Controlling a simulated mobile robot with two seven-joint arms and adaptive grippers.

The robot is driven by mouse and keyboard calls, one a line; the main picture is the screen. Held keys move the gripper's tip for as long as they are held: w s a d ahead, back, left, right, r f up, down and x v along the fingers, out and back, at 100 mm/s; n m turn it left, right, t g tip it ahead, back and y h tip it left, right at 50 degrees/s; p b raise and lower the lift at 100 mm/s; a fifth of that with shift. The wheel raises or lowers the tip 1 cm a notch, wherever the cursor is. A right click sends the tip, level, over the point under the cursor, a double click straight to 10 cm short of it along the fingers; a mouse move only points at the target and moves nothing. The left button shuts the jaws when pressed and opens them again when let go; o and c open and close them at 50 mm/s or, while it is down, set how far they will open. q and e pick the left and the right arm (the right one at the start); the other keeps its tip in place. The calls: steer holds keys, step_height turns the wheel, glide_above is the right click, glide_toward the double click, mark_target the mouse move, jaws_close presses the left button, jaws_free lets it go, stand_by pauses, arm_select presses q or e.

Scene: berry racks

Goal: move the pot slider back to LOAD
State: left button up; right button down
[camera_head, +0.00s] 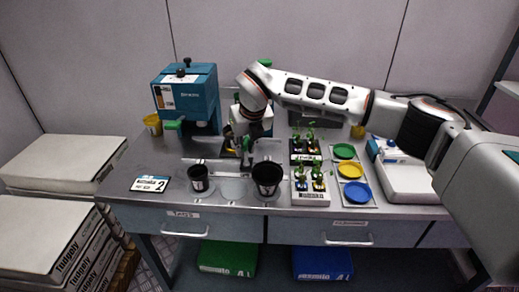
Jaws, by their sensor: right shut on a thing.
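My right gripper (240,144) reaches in from the right and points down behind the two black pots, just right of the blue machine (186,95). It is shut on a small dark part at the metal slide track (206,166), which I take to be the pot slider; the gripper and wrist hide most of it. The LOAD marking is too small to read. A smaller black pot (198,179) stands at left in front of the track, and a larger black pot (267,179) stands at right. My left gripper is not in view.
Seedling holders (310,197) stand right of the large pot. Beside them is a rack with green (344,151), yellow (350,171) and blue (357,192) discs. A card marked 2 (151,184) lies at the left front. A yellow cup (153,124) stands beside the machine.

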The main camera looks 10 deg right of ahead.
steer(key=shift+a+r, duration=0.1)
steer(key=shift+a, duration=0.05)
steer(key=c, duration=1.8)
jaws_free()
steer(key=shift+c, duration=0.2)
steer(key=v, duration=1.2)
